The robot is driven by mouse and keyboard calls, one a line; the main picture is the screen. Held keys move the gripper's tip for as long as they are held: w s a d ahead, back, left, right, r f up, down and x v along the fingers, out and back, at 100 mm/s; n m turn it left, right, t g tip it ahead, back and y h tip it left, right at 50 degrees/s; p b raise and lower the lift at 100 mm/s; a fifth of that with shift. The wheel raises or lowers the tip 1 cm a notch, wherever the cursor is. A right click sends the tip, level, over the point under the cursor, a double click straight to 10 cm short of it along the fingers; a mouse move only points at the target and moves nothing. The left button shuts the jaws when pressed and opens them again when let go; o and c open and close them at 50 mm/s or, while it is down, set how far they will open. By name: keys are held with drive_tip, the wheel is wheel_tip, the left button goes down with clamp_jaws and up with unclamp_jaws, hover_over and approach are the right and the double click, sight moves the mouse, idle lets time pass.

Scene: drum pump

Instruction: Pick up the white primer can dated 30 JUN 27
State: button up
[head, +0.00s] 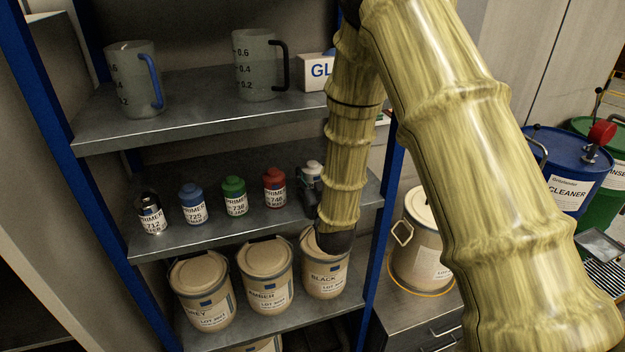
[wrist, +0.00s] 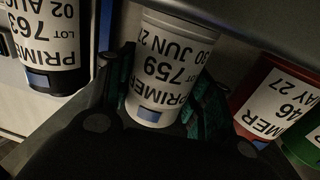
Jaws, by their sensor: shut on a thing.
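The white primer can (wrist: 162,70) is in the middle of the wrist view, upside down in the picture. Its label reads PRIMER, LOT 759, 30 JUN 27. My gripper (wrist: 158,98) has a finger on each side of it and is shut on it. In the head view the white can (head: 313,170) shows at the right end of the visible can row on the middle shelf (head: 165,247). My dark gripper (head: 309,198) and arm hide much of it. I cannot tell whether its base touches the shelf.
A red can (head: 274,188) stands close to the left of the white can, then green (head: 234,196), blue (head: 193,204) and black (head: 150,212) ones. A dark can labelled 763 (wrist: 45,50) is on the other side. The upper shelf (head: 195,105) is overhead.

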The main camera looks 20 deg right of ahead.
drive_tip(key=shift+r+b, duration=0.9)
drive_tip(key=shift+r, duration=0.6)
drive_tip(key=s+d+r+b, duration=0.1)
drive_tip(key=s, duration=1)
drive_tip(key=shift+s+r, duration=0.3)
drive_tip(key=shift+r, duration=0.05)
drive_tip(key=s+p, duration=0.1)
drive_tip(key=p, duration=0.2)
drive_tip(key=s+p, duration=0.1)
drive_tip(key=p, duration=0.2)
drive_tip(key=s+p, duration=0.2)
drive_tip(key=p, duration=0.1)
drive_tip(key=shift+d+r, duration=0.2)
drive_tip(key=shift+d, duration=0.1)
drive_tip(key=shift+s, duration=0.1)
drive_tip(key=shift+p, duration=0.3)
